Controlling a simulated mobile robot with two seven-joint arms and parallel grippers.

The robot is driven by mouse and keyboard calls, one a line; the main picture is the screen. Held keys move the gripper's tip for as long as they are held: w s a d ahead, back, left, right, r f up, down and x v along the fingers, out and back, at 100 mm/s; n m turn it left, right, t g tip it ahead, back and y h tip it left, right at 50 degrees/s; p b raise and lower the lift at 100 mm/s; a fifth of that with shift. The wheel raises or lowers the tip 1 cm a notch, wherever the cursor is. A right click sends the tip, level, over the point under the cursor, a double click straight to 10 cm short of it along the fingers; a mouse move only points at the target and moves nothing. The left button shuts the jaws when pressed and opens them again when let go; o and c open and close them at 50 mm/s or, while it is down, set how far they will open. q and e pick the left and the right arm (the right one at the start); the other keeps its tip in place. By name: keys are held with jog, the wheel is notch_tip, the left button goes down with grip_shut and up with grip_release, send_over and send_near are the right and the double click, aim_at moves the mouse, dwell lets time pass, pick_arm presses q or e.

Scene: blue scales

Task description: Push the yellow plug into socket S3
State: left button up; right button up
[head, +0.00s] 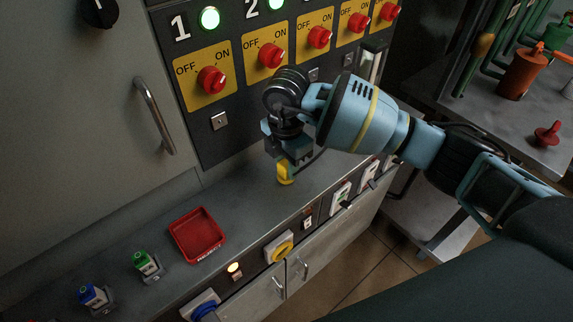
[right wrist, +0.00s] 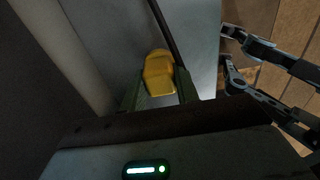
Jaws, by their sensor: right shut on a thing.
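My right gripper (head: 283,163) is shut on the yellow plug (head: 286,175). It points down over the grey counter, close to the panel's lower part; I cannot tell whether the plug touches the counter. In the right wrist view the yellow plug (right wrist: 159,72) sits between the two fingers. On the counter's front face are a yellow round socket (head: 281,250) on a white plate and a blue round socket (head: 204,308). More white plates (head: 341,199) run to the right. No S3 label is readable. The plug is apart from the sockets. My left gripper is not in view.
A red tray (head: 197,234), a green plug (head: 142,262) and a blue plug (head: 89,295) stand on the counter at left. A dark panel with red ON/OFF knobs (head: 211,80) rises behind. Door handles (head: 155,115) stick out. The counter between tray and gripper is clear.

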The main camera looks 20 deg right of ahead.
jog(key=r, duration=0.3)
jog(key=shift+s+d, duration=0.1)
jog(key=shift+s, duration=0.25)
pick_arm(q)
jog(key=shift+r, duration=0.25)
pick_arm(e)
jog(key=s+d+r, duration=0.1)
jog(key=s+d, duration=0.2)
jog(key=s, duration=1.2)
jog(key=shift+d+r, duration=0.15)
jog(key=shift+d, duration=0.25)
